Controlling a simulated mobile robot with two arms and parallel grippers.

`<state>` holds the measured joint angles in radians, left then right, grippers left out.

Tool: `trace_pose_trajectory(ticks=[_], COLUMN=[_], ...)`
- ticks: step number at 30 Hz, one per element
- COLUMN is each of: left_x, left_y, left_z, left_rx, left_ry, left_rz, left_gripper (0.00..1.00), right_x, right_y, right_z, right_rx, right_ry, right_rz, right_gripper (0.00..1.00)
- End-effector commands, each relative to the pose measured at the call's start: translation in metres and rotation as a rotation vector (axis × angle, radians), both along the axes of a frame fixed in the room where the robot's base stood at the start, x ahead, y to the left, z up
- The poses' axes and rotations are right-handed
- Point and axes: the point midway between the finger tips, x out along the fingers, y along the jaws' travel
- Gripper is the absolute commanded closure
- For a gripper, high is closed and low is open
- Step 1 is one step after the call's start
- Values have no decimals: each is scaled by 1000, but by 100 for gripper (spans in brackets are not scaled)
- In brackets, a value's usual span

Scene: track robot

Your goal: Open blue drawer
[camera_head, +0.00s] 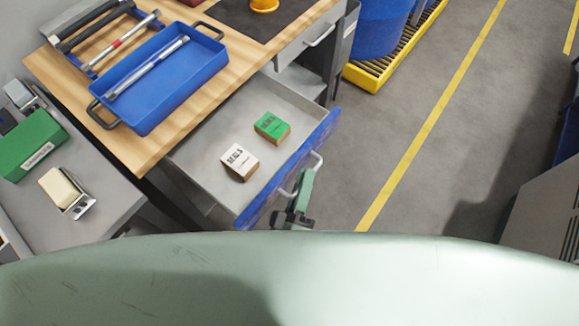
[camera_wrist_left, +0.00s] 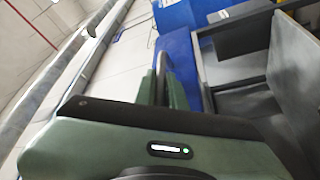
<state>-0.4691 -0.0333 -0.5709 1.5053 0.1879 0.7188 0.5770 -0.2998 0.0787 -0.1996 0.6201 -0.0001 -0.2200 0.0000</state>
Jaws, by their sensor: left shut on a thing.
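The blue-fronted drawer (camera_head: 319,140) stands pulled out from under the wooden workbench in the head view. Its grey inside shows, with a white box (camera_head: 239,159) and a green box (camera_head: 271,126) in it. My left gripper (camera_head: 305,182) is at the outer side of the drawer front, shut on the pale curved handle (camera_head: 316,161). Its fingers (camera_wrist_left: 163,86) also show in the left wrist view, with the blue front (camera_wrist_left: 182,62) just beyond them. My large green body part hides the lower head view. My right gripper is not in view.
A blue tray (camera_head: 203,66) sits on the wooden benchtop (camera_head: 138,149). A grey side table (camera_head: 101,189) at left carries a green case (camera_head: 28,146). Blue barrels stand on a yellow pallet (camera_head: 374,80) at the back. Grey floor right of the drawer is clear.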

Motion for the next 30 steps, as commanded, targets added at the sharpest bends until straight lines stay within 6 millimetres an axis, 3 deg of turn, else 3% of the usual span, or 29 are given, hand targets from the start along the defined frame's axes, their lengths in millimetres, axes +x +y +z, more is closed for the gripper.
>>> trace_pose_trajectory(ticks=[17, 18, 30], left_x=[-8, -7, -13], left_y=[-9, -9, -7], left_z=[-1, -1, -3], left_rx=[0, 0, 0], left_ry=[1, 1, 1], left_rz=[0, 0, 0], left_gripper=[100, 80, 80], right_x=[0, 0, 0], right_y=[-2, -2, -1], right_z=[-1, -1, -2], right_rx=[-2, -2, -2], right_ry=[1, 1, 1], right_rz=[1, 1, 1], right_gripper=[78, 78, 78])
